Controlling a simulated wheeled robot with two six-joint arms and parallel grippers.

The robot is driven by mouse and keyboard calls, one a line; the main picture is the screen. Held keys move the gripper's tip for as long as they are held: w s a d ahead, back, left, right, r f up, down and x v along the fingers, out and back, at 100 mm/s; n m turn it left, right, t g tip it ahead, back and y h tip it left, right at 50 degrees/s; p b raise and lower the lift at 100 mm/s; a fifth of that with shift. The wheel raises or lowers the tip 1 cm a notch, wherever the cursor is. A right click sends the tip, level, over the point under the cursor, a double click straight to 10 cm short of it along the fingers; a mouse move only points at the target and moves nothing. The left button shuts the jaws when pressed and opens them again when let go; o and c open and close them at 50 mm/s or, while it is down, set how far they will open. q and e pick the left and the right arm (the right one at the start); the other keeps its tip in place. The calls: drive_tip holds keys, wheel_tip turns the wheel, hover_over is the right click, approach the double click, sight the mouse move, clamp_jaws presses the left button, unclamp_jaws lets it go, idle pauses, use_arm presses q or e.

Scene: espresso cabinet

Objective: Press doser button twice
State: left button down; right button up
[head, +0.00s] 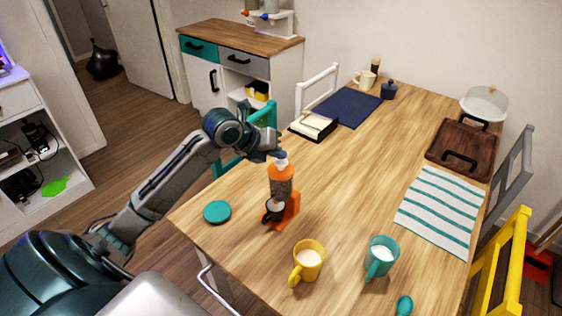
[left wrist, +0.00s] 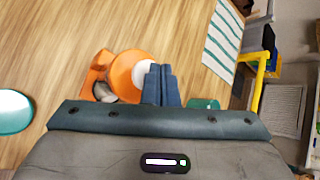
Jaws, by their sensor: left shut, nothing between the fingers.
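The orange doser (head: 283,207) stands upright on the wooden table, with a dark see-through middle and a white button (head: 281,163) on top. A dark cup-like piece with pale contents (head: 273,208) sits at its front. My left gripper (head: 278,154) is shut and empty, its tips right at the white button. In the left wrist view the shut fingers (left wrist: 160,84) overlap the edge of the white button (left wrist: 145,70) on the orange top (left wrist: 122,72). I cannot tell whether they touch it or whether it is pressed down. My right gripper is not in view.
A yellow mug (head: 309,260) and a teal mug (head: 381,258) stand near the front of the table. A teal disc (head: 217,212) lies left of the doser. A black-and-cream box (head: 313,125) lies behind it. The table's middle is clear.

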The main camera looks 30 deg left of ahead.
sight(278, 162)
use_arm(q)
drive_tip(key=shift+f, duration=0.2)
idle(0.4)
drive_tip(key=shift+f+b, duration=0.65)
idle(0.4)
idle(0.4)
drive_tip(key=shift+r+p, duration=0.95)
drive_tip(key=shift+r, duration=0.3)
wheel_tip(278, 162, up, 5)
drive_tip(key=p, duration=0.4)
drive_tip(key=shift+r, duration=0.1)
idle(1.6)
